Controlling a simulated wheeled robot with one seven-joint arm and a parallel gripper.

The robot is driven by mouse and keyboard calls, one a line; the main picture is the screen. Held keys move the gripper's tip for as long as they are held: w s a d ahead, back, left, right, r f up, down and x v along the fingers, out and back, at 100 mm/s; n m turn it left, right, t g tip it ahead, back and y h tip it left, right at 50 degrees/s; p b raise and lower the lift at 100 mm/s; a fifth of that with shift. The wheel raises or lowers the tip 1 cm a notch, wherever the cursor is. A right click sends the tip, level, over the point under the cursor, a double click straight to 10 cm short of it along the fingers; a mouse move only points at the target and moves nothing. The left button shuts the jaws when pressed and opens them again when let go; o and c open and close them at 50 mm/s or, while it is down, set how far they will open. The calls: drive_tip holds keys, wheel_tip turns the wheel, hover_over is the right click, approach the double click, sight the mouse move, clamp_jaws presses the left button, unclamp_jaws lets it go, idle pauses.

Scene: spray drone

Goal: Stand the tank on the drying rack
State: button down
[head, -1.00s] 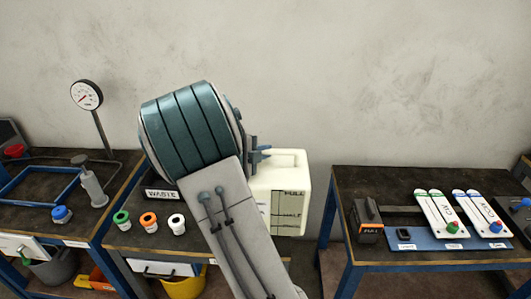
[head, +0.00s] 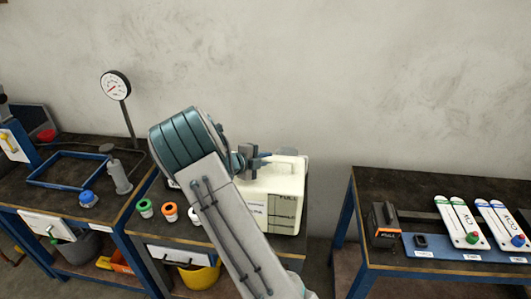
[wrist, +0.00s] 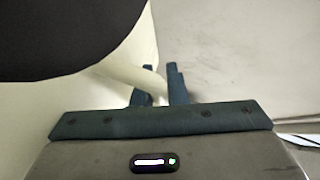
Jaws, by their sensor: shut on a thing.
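The tank (head: 285,205) is a white, boxy container with dark level lines and a FULL mark, upright at the right end of the middle bench in the head view. My gripper (head: 262,158) is at its top, shut on its handle. In the wrist view the two dark fingers of my gripper (wrist: 158,92) close around the pale handle (wrist: 130,76). My arm hides the tank's left side. I cannot tell whether its base touches the bench. A blue rectangular frame (head: 38,183) lies on the left bench; I cannot tell whether it is the drying rack.
The middle bench (head: 155,222) holds green, orange and white ringed caps (head: 170,211). A gauge (head: 115,85) on a stand and a blue-capped part (head: 88,199) are on the left bench. The right bench (head: 400,185) carries a dark box and white strips. A floor gap separates the middle and right benches.

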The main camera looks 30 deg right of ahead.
drive_tip(key=shift+f, duration=0.6)
drive_tip(key=c, duration=1.5)
unclamp_jaws()
drive_tip(key=shift+f, duration=0.15)
drive_tip(key=shift+o, duration=0.2)
